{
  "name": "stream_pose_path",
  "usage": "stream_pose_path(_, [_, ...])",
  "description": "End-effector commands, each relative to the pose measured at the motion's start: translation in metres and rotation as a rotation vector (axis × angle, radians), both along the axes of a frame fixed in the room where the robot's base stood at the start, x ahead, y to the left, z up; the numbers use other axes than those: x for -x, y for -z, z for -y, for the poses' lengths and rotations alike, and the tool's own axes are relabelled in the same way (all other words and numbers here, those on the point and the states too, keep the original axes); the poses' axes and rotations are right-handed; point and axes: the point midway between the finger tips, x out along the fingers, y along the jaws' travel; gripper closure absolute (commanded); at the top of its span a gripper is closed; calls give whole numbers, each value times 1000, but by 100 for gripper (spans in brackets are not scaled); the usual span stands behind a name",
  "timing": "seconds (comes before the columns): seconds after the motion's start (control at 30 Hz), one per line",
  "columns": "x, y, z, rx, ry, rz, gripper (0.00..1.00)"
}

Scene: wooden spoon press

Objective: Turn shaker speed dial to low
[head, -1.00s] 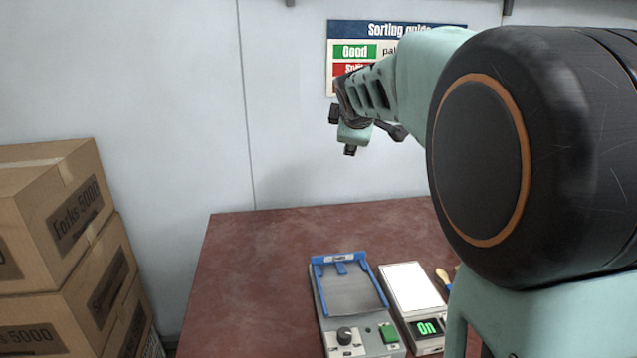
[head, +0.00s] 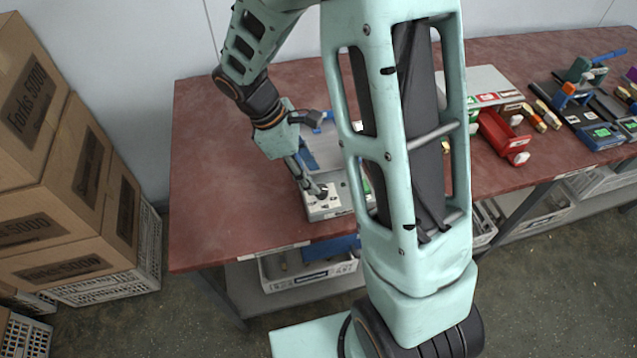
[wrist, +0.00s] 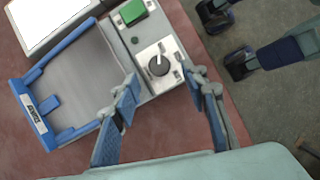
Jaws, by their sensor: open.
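The shaker speed dial (wrist: 159,66) is a round black knob with a pale mark, on a silver plate at one end of the grey shaker in the wrist view. The shaker's blue-framed tray (wrist: 45,104) lies to the left and the green switch (wrist: 131,12) above. My gripper (wrist: 163,82) is open and empty, its blue-padded fingers spread either side of the dial's line, with the dial just beyond the tips. Contact cannot be told. In the head view my gripper (head: 314,186) points down at the shaker's control end (head: 326,207); the dial's setting is not readable.
The white-topped scale (wrist: 44,20) stands beside the shaker. My arm hides the middle of the red table (head: 225,190) in the head view. Stacked cartons (head: 75,170) are at left. The table's left part is clear.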

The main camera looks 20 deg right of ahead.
Motion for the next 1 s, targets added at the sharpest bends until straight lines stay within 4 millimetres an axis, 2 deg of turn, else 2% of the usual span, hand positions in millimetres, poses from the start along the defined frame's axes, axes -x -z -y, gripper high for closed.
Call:
stream_pose_path(0.1, [3,22,9,1,0,-4,59])
stream_pose_path(0.3, [5,43,17,0,-1,0,59])
stream_pose_path(0.67, [4,48,19,-1,-1,2,59])
stream_pose_path(1.0, [4,48,19,0,-1,2,94])
